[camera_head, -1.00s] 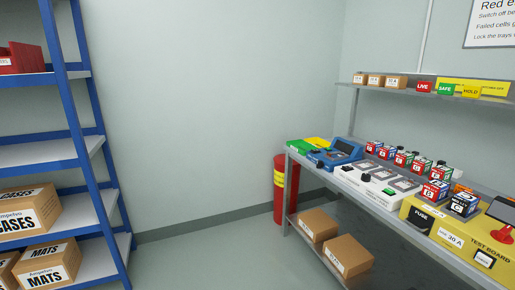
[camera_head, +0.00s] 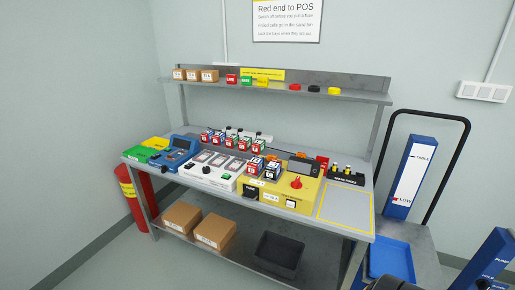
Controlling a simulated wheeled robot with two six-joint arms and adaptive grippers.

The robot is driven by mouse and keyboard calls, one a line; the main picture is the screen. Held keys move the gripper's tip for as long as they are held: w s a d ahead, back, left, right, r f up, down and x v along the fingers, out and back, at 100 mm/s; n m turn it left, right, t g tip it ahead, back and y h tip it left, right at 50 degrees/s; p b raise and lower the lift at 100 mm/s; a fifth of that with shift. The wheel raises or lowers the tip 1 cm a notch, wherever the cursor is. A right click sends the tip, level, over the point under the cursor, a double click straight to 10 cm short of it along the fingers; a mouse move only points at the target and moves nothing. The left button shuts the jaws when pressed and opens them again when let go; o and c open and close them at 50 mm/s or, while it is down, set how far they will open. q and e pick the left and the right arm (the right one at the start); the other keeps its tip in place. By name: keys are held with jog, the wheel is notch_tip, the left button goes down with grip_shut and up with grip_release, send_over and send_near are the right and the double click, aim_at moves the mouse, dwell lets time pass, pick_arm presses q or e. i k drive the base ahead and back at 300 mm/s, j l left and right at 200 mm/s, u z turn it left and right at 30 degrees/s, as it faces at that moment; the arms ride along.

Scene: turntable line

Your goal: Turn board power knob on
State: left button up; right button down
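The yellow test board (camera_head: 272,199) sits on the bench, right of its middle. A red knob (camera_head: 296,183) stands on its top face, below a small dark screen (camera_head: 300,167). Its exact turn position is too small to tell. Two cells, a red-and-blue one (camera_head: 255,165) and a darker one (camera_head: 272,170), stand at the board's left part. A fuse label and a 30 A label show on its front.
The bench (camera_head: 330,222) has a bare yellow-outlined area (camera_head: 345,204) right of the board. A white unit (camera_head: 208,175), blue meter (camera_head: 180,148) and several cells stand left. A blue tray (camera_head: 391,262) is at lower right. A fire extinguisher (camera_head: 138,195) stands left.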

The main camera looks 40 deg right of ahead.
aim_at(296, 185)
jog(key=z, duration=1.7)
